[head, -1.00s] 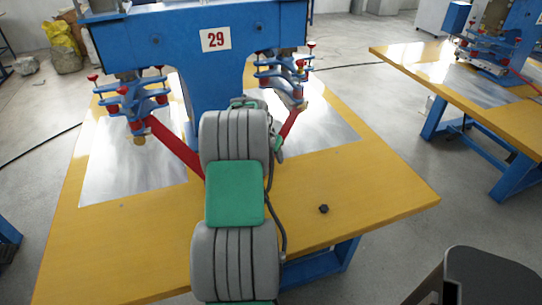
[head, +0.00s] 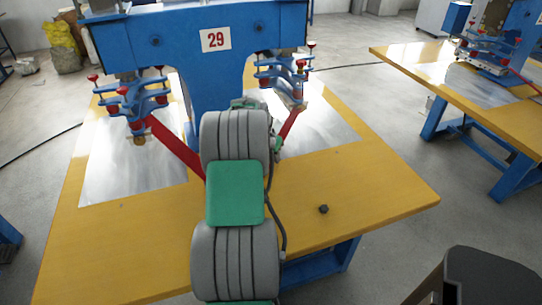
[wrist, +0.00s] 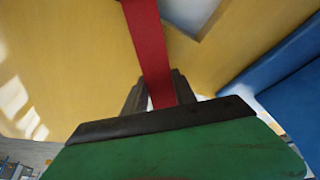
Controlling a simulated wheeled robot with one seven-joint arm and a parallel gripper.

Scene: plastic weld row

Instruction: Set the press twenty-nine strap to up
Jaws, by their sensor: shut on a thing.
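The press labelled 29 (head: 216,40) is a blue machine standing over a yellow table. A red strap (head: 176,148) slopes down from its left head toward the middle, and another red length (head: 288,124) rises to its right head. My arm hides the strap's middle in the head view. In the wrist view the red strap (wrist: 150,50) runs down between the dark fingers of my gripper (wrist: 160,90), which is shut on it. The fingertips are partly hidden behind the green and black hand body. The strap looks low, sagging between the two heads.
The yellow table (head: 380,195) carries bright metal plates (head: 135,165) on both sides of the press. A small black knob (head: 323,209) sits on the table at right. A second table with a similar blue press (head: 500,50) stands at far right. Grey floor lies between them.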

